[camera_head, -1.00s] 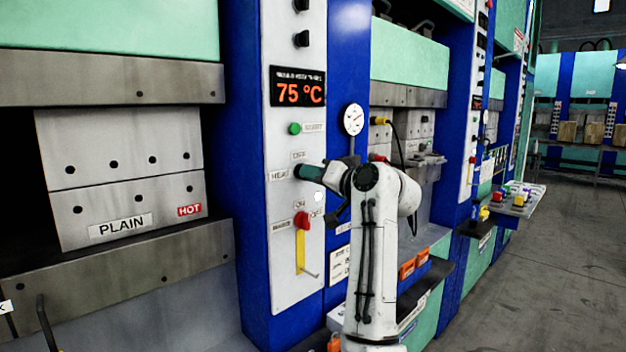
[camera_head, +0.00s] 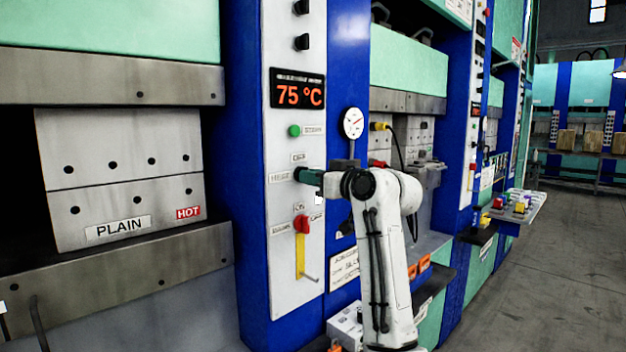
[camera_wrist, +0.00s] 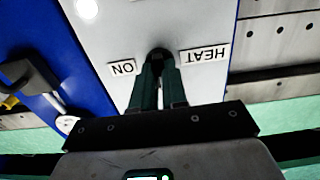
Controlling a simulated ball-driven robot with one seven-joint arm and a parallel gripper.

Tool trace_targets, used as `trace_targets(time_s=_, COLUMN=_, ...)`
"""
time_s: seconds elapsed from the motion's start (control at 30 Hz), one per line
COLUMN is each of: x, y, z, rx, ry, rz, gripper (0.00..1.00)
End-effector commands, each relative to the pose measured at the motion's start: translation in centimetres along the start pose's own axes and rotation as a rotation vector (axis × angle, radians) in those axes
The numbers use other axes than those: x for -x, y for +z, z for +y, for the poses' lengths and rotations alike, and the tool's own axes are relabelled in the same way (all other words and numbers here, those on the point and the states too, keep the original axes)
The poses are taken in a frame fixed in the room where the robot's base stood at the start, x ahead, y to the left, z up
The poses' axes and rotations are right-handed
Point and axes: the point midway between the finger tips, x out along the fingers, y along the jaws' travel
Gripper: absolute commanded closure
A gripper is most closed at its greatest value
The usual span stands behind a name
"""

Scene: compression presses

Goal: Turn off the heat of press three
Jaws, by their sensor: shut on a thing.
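The press panel (camera_head: 283,235) carries the HEAT label (camera_head: 280,177) with the OFF label (camera_head: 299,157) above and the ON label (camera_head: 299,207) below. My gripper (camera_head: 300,175) is at the panel between these labels, beside HEAT. The knob's pointer is hidden by the fingers.
A display (camera_head: 298,88) above reads 75 °C. A green button (camera_head: 294,131) sits above the knob, and a red-topped lever (camera_head: 301,224) with a yellow slot lies below. A dial gauge (camera_head: 353,123) stands right of the panel. Floor at right (camera_head: 560,260) is clear.

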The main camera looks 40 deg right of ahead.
Motion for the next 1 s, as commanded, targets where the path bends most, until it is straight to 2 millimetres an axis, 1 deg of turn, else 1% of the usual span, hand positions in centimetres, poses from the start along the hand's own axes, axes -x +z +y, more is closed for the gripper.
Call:
trace_targets(time_s=0.43, x=0.03, y=0.17, z=0.09, rx=0.01, ry=0.002, rz=-0.004, gripper=1.0)
trace_targets(time_s=0.47, x=0.03, y=0.17, z=0.09, rx=0.01, ry=0.002, rz=-0.004, gripper=0.84)
trace_targets(time_s=0.7, x=0.01, y=0.07, z=0.04, rx=0.009, ry=0.001, rz=-0.002, gripper=0.62)
trace_targets(time_s=0.9, x=0.01, y=0.02, z=0.01, rx=0.009, ry=0.0, rz=-0.001, gripper=0.62)
trace_targets(time_s=1.0, x=0.32, y=0.04, z=0.03, rx=0.009, ry=0.001, rz=0.0, gripper=0.62)
